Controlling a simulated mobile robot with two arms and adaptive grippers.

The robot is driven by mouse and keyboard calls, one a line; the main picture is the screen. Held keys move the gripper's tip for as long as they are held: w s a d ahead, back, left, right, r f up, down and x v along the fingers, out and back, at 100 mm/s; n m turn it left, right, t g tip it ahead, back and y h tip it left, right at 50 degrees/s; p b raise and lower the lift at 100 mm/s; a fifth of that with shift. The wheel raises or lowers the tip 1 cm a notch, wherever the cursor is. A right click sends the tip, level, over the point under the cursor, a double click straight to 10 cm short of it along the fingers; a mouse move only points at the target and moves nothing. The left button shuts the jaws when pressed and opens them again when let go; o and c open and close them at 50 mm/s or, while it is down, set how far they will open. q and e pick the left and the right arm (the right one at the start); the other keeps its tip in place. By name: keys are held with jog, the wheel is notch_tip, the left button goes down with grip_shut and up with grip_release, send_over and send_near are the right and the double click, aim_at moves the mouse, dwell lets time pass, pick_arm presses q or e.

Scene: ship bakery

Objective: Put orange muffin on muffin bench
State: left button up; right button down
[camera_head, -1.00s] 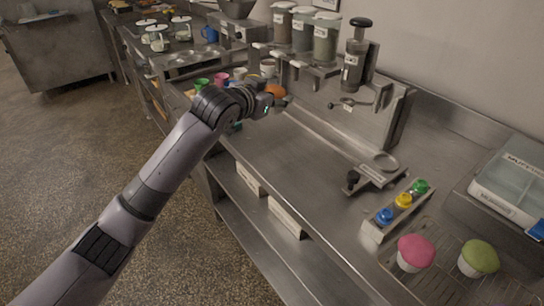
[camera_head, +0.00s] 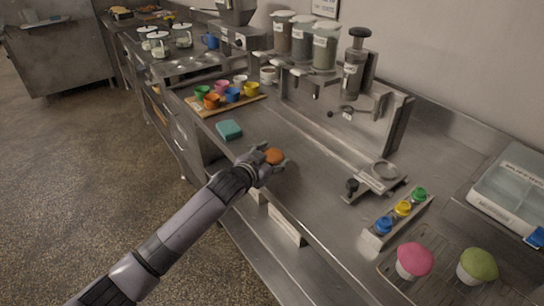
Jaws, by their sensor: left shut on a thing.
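The orange muffin (camera_head: 274,156) is between the fingers of my left gripper (camera_head: 273,160), over the front part of the steel counter (camera_head: 300,187). The gripper is shut on it, and only its orange top shows clearly. Whether the muffin touches the counter is hard to tell. A rack with a pink muffin (camera_head: 414,260) and a green muffin (camera_head: 478,265) is at the lower right. No label in view clearly names the muffin bench. My right gripper is not in view.
A board (camera_head: 197,104) with several coloured cups and a teal sponge (camera_head: 229,130) lie beyond the gripper. A holder with blue, yellow and green-capped items (camera_head: 403,209) stands left of the rack. A dispenser (camera_head: 355,65) stands at the back. The middle counter is mostly clear.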

pick_arm(q)
jog(key=shift+f, duration=0.15)
jog(key=o, duration=0.9)
jog(key=shift+c, duration=0.2)
jog(key=shift+r, duration=0.25)
jog(key=v, duration=1.2)
